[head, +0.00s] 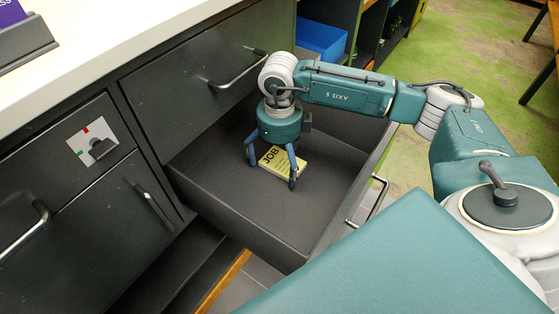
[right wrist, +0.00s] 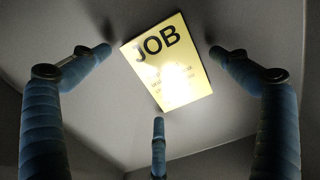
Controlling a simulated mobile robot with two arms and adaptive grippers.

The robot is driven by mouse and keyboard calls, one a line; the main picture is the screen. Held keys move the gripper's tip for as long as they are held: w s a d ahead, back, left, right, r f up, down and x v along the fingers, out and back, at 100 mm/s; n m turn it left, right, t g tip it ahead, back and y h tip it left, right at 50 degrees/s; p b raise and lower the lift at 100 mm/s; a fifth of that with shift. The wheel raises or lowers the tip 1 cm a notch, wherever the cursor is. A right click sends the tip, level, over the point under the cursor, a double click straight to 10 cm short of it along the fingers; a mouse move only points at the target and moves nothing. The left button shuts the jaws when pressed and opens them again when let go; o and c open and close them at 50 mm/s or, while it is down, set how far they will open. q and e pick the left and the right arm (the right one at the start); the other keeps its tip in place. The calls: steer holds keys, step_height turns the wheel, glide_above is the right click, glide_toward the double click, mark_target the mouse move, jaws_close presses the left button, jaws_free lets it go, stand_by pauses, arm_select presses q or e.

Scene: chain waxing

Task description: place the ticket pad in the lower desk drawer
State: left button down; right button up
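The ticket pad (head: 284,159) is yellow with "JOB" in dark letters. It lies inside the open lower desk drawer (head: 238,204), toward its back right, and it also shows in the right wrist view (right wrist: 168,66). My right gripper (head: 272,177) points down into the drawer over the pad. Its fingers are spread around the pad, and in the right wrist view (right wrist: 157,85) they stand apart from its edges with nothing held. The drawer is pulled well out and looks otherwise empty. My left gripper is not in view.
A closed upper drawer (head: 190,90) with a bar handle is above the open one. A panel with a rotary switch (head: 98,147) is at left. A white countertop (head: 120,32) runs along the top. A blue bin (head: 321,40) sits on a shelf behind. Green floor (head: 450,50) lies beyond.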

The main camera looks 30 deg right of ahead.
mark_target(279, 166)
steer(key=shift+r, duration=0.15)
step_height(279, 166, up, 6)
steer(key=shift+r+p, duration=0.25)
steer(key=shift+p, duration=0.1)
steer(key=shift+r, duration=0.5)
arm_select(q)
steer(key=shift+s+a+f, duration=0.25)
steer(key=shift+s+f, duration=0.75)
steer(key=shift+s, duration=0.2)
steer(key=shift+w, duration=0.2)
